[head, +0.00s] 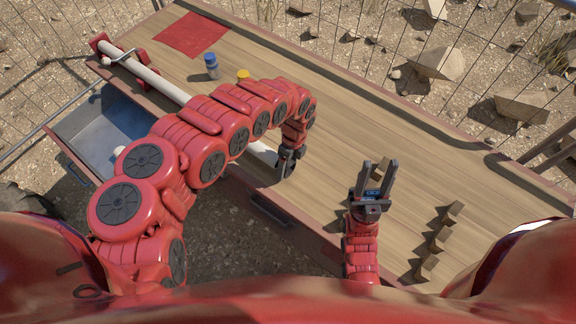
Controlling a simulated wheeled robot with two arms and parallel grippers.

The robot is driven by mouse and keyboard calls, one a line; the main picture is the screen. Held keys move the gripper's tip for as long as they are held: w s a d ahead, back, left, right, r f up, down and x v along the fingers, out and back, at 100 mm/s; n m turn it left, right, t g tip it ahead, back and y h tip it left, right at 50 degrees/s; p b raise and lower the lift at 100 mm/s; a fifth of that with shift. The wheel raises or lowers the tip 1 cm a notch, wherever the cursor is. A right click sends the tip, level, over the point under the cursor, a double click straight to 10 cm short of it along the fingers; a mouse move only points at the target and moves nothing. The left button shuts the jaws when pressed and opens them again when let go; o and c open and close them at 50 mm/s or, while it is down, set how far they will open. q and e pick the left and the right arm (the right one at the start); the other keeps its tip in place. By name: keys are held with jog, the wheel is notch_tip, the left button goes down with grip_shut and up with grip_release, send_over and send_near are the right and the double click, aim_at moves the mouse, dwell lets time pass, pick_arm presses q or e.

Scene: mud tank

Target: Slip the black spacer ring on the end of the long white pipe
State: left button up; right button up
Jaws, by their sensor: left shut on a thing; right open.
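The long white pipe (155,79) lies along the near edge of the workbench, running from the far left towards the middle. My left arm covers its middle part, and it shows again near its right end (262,152). My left gripper (285,168) points down by that end and is shut on a small dark thing, which looks like the black spacer ring but hardly stands out from the dark fingers. I cannot tell whether the ring is around the pipe or beside it. My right gripper (375,181) is open, fingers pointing away over the bench, with nothing visibly gripped.
The wooden bench (330,120) has a raised far rim. A red mat (194,35), a blue-capped jar (211,66) and a yellow-topped thing (243,75) are at left. Dark notched blocks (440,238) stand at right. A grey metal tank (88,128) is below the near left edge.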

aim_at(263, 147)
pick_arm(q)
jog(key=shift+w+a, duration=0.1)
jog(key=shift+w+a+b, duration=0.4)
jog(key=shift+w+a, duration=0.3)
jog(key=shift+a, duration=0.25)
jog(key=shift+w+a+b, duration=0.35)
jog(key=shift+w+a, duration=0.3)
jog(key=shift+a, duration=0.25)
jog(key=shift+w+a+b, duration=0.6)
jog(key=shift+w+a, duration=0.1)
jog(key=shift+a, duration=0.25)
jog(key=shift+w+a+b, duration=0.55)
jog(key=shift+w+a, duration=0.15)
jog(key=shift+a, duration=0.25)
jog(key=shift+a, duration=0.1)
jog(key=o, duration=1)
